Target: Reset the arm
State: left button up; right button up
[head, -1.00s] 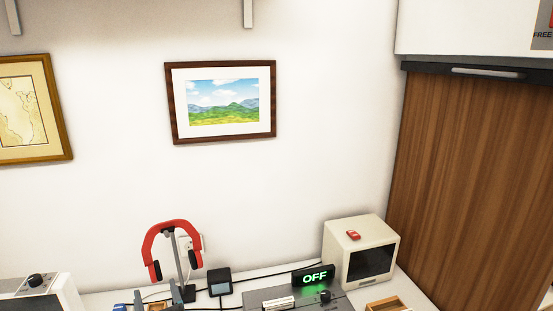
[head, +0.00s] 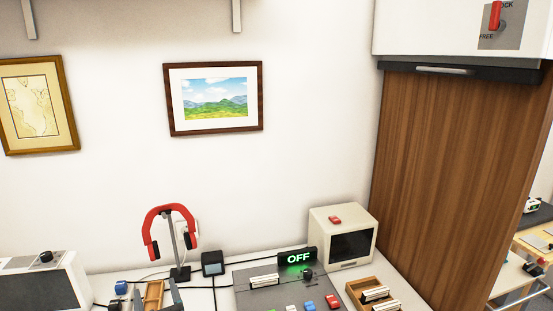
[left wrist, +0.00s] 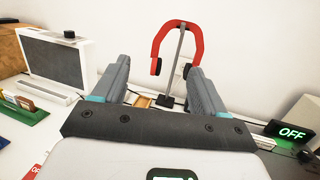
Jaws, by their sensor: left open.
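My left gripper (head: 156,294) shows at the bottom left of the head view, only its fingertips in frame. In the left wrist view its two grey fingers (left wrist: 158,68) stand wide apart with nothing between them that they touch. Behind them are a red headset (left wrist: 178,40) on a stand and part of a wooden tray. My right gripper is in neither view. A mountain landscape print (head: 215,98) in a dark frame hangs on the wall, slightly tilted. A map print (head: 38,105) in a gold-brown frame hangs to its left.
The desk carries a small black box (head: 213,263), a lit OFF sign (head: 298,259), a grey panel with coloured switches (head: 265,298), a cream monitor (head: 343,238) and a wooden tray (head: 352,291). A brown wooden panel (head: 455,180) stands at right, under a white cabinet with a red LOCK/FREE lever (head: 495,15).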

pick_arm(q)
jog(key=s+a+f+n+g, duration=0.2)
jog(key=s+f+g, duration=0.15)
jog(key=f, duration=0.25)
jog(key=s+a+f+n+g, duration=0.1)
jog(key=s+f+g, duration=0.1)
jog(key=f+g, duration=0.35)
jog(key=s+d+f+n+g+h, duration=0.2)
jog(key=s+f+n+g+h, duration=0.35)
jog(key=s+f, duration=0.9)
jog(key=s+d+f+n+g+h, duration=0.2)
jog(key=s+d+n+g+h, duration=0.15)
jog(key=s+d+n, duration=0.4)
jog(key=s+d+f+n+g+h, duration=0.2)
jog(key=s+d+f+n+h, duration=0.15)
jog(key=s+d+n, duration=0.45)
jog(key=w+f+n+t+h+b, duration=0.1)
jog(key=w+f+n+t+b, duration=0.2)
jog(key=f+n+b, duration=0.4)
jog(key=shift+w+d+f+n, duration=0.4)
jog(key=shift+w+f+n, duration=0.25)
jog(key=shift+w, duration=0.2)
